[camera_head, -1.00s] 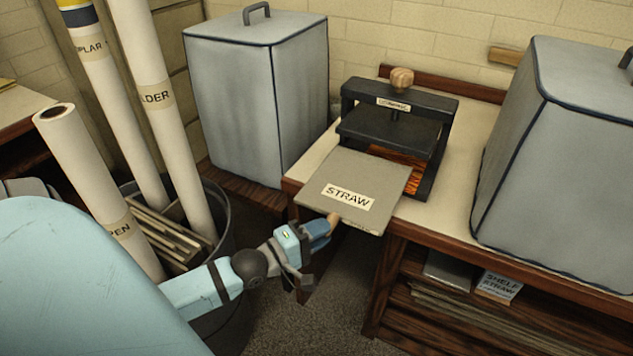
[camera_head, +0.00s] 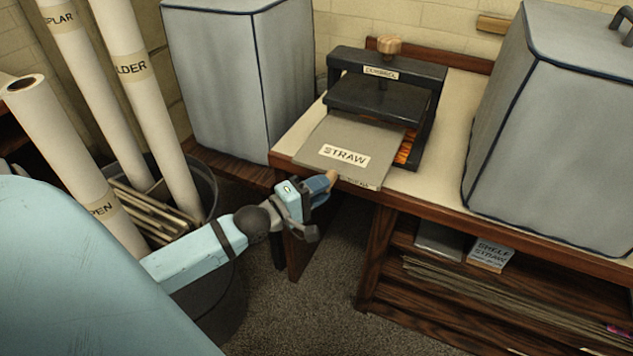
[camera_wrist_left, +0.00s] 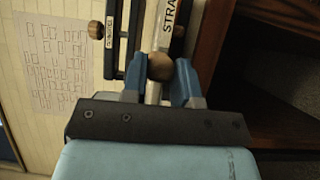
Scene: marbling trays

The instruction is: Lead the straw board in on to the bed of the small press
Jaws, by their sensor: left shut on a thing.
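The straw board (camera_head: 318,149) is a flat grey sheet with a white STRAW label, lying about level over the table's front edge. Its far part reaches in under the raised plate of the small black press (camera_head: 436,110), and its near edge overhangs the table. An orange-brown strip of the press bed (camera_head: 407,148) shows to the right of the board. My left gripper (camera_head: 328,180) is shut at the near edge, on a brown wooden knob or tab there. The left wrist view shows this rounded knob (camera_wrist_left: 160,67) between the blue fingers. The board's far edge is hidden. My right gripper is out of view.
Large grey covered boxes stand left (camera_head: 235,90) and right (camera_head: 550,140) of the press. A bin (camera_head: 205,190) of tall paper rolls is at left. The shelf (camera_head: 400,272) below holds boards and a labelled box. Bare tabletop (camera_head: 450,155) lies right of the press.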

